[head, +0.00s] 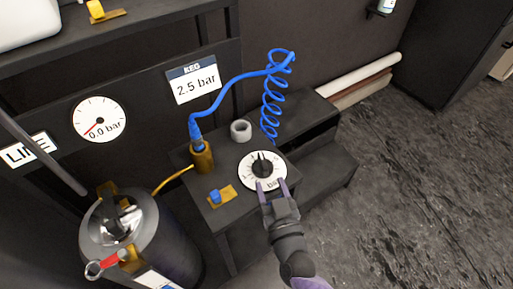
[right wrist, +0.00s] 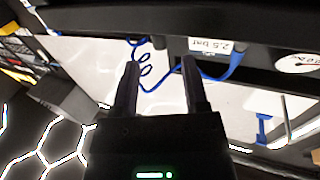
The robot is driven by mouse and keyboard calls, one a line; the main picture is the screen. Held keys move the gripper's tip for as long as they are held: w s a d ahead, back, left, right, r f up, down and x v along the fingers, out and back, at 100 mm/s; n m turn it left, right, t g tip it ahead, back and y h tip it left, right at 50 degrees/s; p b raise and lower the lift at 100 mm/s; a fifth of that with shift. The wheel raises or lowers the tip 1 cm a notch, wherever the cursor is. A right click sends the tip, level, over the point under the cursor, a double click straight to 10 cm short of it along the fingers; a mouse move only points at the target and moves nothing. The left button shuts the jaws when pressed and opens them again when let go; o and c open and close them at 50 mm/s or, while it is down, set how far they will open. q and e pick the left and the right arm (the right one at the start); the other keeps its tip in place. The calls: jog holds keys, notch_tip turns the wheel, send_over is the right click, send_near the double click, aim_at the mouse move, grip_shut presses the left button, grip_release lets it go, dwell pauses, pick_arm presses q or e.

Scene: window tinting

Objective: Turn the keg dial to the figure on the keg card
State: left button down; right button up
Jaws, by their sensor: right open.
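The keg dial (head: 247,177) is a round white disc with a black pointer knob (head: 262,163) and "bar" lettering. It lies on a dark box top, and the knob points roughly away from me. The finer scale figures are too small to read. The keg card (head: 193,84) on the back panel reads "2.5 bar"; it also shows in the right wrist view (right wrist: 208,45). A round gauge (head: 99,119) reads "0.0 bar". My right gripper (head: 271,184) is open and empty, its fingertips over the dial's near edge, short of the knob. Contact cannot be told. My left gripper is not in view.
A metal keg (head: 153,225) stands at lower left. A coiled blue hose (head: 272,95) rises behind the dial from a brass fitting (head: 202,157). A grey ring (head: 240,130) and a small blue-knobbed valve (head: 217,197) sit near the dial. The floor at right is clear.

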aim_at(260, 153)
jog(key=b+x, duration=0.1)
jog(key=x, duration=0.2)
jog(key=b+x, duration=0.2)
jog(key=x, duration=0.2)
jog(key=shift+w+f, duration=0.2)
jog(key=shift+f, duration=0.05)
jog(key=shift+w+a+r, duration=0.1)
jog(key=shift+w+a, duration=0.05)
jog(key=shift+w, duration=0.15)
jog(key=c, duration=0.7)
grip_shut()
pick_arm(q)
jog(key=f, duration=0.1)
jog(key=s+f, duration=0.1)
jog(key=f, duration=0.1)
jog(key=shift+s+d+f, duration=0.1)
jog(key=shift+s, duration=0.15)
